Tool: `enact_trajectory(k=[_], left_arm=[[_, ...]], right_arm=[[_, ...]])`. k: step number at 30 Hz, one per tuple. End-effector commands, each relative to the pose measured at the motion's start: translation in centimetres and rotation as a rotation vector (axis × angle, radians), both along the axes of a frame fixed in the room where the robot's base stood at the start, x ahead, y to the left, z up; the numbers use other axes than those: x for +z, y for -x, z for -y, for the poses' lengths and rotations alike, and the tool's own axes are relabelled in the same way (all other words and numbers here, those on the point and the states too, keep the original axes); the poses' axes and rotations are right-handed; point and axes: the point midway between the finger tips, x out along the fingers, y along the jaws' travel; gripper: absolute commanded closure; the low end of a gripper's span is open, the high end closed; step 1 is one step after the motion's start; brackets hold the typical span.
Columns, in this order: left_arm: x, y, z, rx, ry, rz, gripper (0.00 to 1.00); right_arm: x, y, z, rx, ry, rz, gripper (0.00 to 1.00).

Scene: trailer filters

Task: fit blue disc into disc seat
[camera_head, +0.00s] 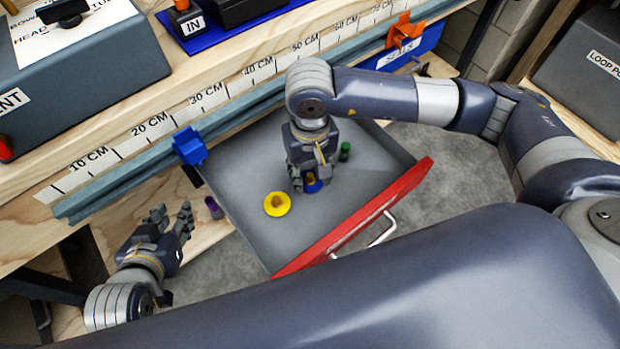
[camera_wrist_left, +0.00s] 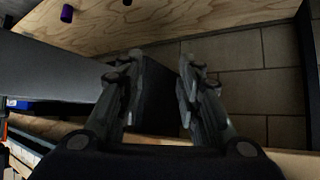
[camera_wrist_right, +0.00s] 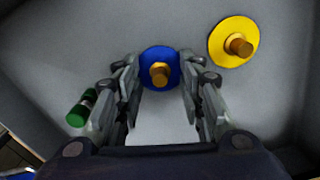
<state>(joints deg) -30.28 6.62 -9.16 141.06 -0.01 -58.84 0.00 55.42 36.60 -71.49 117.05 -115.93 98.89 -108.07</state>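The blue disc (camera_head: 313,187) with an orange-brown knob lies on the grey floor of the open drawer (camera_head: 233,187). It also shows in the right wrist view (camera_wrist_right: 148,72). My right gripper (camera_head: 310,181) is above it with fingers apart; in the right wrist view the disc and knob appear between and just beyond the fingertips. I cannot tell whether they touch. My left gripper (camera_head: 172,222) is open and empty left of the drawer; its spread fingers also show in the left wrist view (camera_wrist_left: 160,75). I cannot identify a disc seat in these frames.
A yellow disc (camera_head: 277,204) with a knob and a green cylinder (camera_head: 345,151) lie in the drawer. The drawer has a red front (camera_head: 352,217). A purple cylinder (camera_head: 213,207) stands left of it. A blue bracket (camera_head: 189,147) sits on the rail below the ruler.

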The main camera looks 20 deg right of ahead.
Motion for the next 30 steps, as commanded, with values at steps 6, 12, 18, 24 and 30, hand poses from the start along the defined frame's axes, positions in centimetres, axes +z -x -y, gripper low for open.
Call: enact_trajectory(k=[6,12,18,24,30], left_arm=[[0.0,0.0,0.0,0.000,0.000,0.001,0.67],[0.0,0.0,0.0,0.000,0.000,0.000,0.67],[0.0,0.0,0.0,0.001,-0.001,0.000,0.67],[0.0,0.1,-0.1,0.001,-0.002,-0.008,0.67],[-1.8,2.7,-0.9,0.010,-0.032,-0.150,0.67]], right_arm=[[0.0,0.0,0.0,0.000,0.000,0.000,0.71],[0.0,0.0,0.0,0.000,0.000,0.001,1.00],[0.1,0.0,0.0,0.000,0.000,0.001,1.00],[0.5,-0.1,0.0,0.000,0.000,0.003,1.00],[3.5,-0.2,0.0,0.001,-0.002,0.007,1.00]])
